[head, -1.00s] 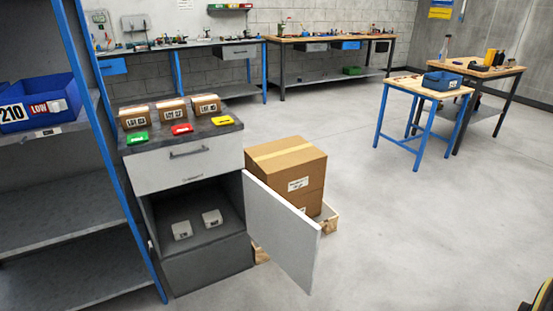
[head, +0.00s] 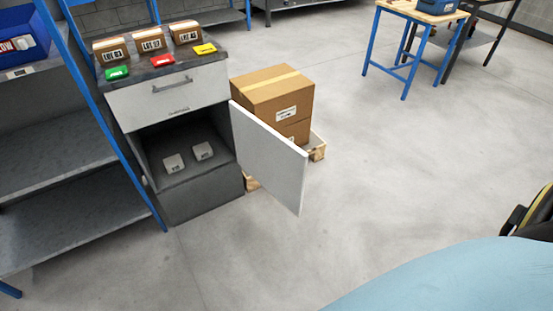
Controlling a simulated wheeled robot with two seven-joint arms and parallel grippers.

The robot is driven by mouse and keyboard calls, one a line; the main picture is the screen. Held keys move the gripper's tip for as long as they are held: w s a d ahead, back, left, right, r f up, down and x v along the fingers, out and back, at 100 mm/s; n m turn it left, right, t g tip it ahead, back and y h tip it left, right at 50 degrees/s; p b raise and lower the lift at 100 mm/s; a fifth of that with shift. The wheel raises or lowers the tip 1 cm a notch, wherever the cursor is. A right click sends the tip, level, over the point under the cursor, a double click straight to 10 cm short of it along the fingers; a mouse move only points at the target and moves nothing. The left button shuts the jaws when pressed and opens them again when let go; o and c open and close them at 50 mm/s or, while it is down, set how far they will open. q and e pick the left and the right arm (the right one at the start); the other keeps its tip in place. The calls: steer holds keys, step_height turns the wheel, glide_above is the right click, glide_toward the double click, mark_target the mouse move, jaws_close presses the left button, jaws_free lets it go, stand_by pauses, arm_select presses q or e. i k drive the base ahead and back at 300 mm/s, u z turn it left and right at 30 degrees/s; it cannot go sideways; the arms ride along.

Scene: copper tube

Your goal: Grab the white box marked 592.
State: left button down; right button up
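Two small white boxes lie inside the open lower compartment of the grey cabinet (head: 205,200) in the head view. The left white box (head: 174,163) and the right white box (head: 203,151) sit apart on the compartment floor. Each has a small dark marking on its front, too small to read, so I cannot tell which one is marked 592. The cabinet door (head: 268,155) stands swung open to the right. Neither of my grippers is in view.
Cardboard boxes (head: 272,92) stand on a pallet (head: 317,146) behind the door. Several brown boxes with coloured tags sit on the cabinet top (head: 150,72). A blue-framed shelf (head: 60,150) stands left. A pale blue rounded surface (head: 470,280) fills the lower right. Open floor lies in front.

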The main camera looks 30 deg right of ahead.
mark_target(202, 151)
steer(key=z, duration=2.45)
steer(key=i, duration=2.55)
steer(key=u, duration=3.4)
steer(key=k, duration=0.5)
steer(key=u, duration=0.75)
steer(key=i, duration=0.75)
steer(key=z, duration=0.1)
